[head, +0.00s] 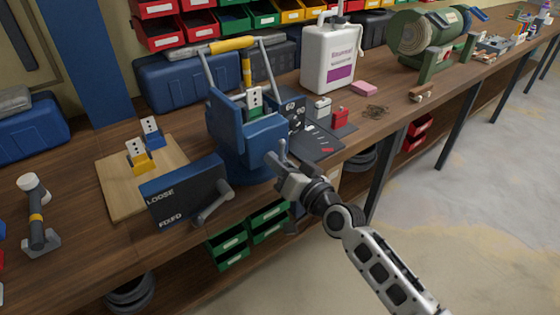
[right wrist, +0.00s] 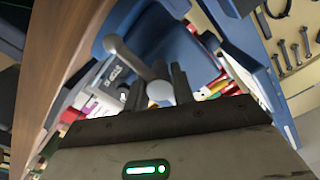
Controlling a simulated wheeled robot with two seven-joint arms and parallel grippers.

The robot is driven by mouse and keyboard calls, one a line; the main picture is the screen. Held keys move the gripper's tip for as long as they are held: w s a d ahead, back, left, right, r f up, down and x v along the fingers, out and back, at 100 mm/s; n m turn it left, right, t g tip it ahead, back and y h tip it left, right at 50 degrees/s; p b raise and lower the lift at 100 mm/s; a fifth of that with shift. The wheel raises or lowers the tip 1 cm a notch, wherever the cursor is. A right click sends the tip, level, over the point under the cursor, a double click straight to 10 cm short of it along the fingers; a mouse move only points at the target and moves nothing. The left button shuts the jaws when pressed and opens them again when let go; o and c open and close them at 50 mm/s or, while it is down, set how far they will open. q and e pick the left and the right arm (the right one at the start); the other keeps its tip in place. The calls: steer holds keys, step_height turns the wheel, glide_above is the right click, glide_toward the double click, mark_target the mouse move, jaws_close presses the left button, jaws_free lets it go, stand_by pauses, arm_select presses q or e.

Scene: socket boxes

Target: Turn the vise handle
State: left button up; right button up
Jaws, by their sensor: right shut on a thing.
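The blue vise (head: 248,140) stands at the bench's front edge in the head view. A white socket piece (head: 254,97) with a green base shows between its upright jaws. My right gripper (head: 278,164) is at the vise's front right side. In the right wrist view, the vise handle (right wrist: 135,66) is a grey bar with round ends, and my right gripper (right wrist: 158,88) is shut on its near end. In the head view the gripper hides most of the handle. My left gripper is not in view.
A dark board (head: 185,190) marked LOOSE and FIXED, with a grey lever (head: 212,204), stands left of the vise. A wooden board (head: 115,185) carries blue and yellow socket boxes. Green bins (head: 228,250) sit below.

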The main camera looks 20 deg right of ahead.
steer(key=m, duration=0.2)
steer(key=shift+a+r+m, duration=0.1)
steer(key=shift+a+m, duration=0.1)
steer(key=shift+m, duration=0.2)
steer(key=m, duration=0.2)
steer(key=shift+m, duration=0.4)
steer(key=m, duration=0.3)
steer(key=m+p, duration=0.1)
steer(key=m, duration=0.2)
steer(key=shift+w+d+r, duration=0.1)
steer(key=shift+d, duration=0.1)
steer(key=m, duration=0.5)
steer(key=shift+d+m+p, duration=0.2)
steer(key=shift+m+p, duration=0.1)
steer(key=shift+m, duration=0.1)
steer(key=m, duration=0.3)
steer(key=shift+d+p, duration=0.1)
steer(key=shift+p, duration=0.25)
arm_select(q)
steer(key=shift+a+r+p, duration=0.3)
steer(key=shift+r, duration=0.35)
arm_select(e)
steer(key=shift+m, duration=1.3)
steer(key=shift+f, duration=0.2)
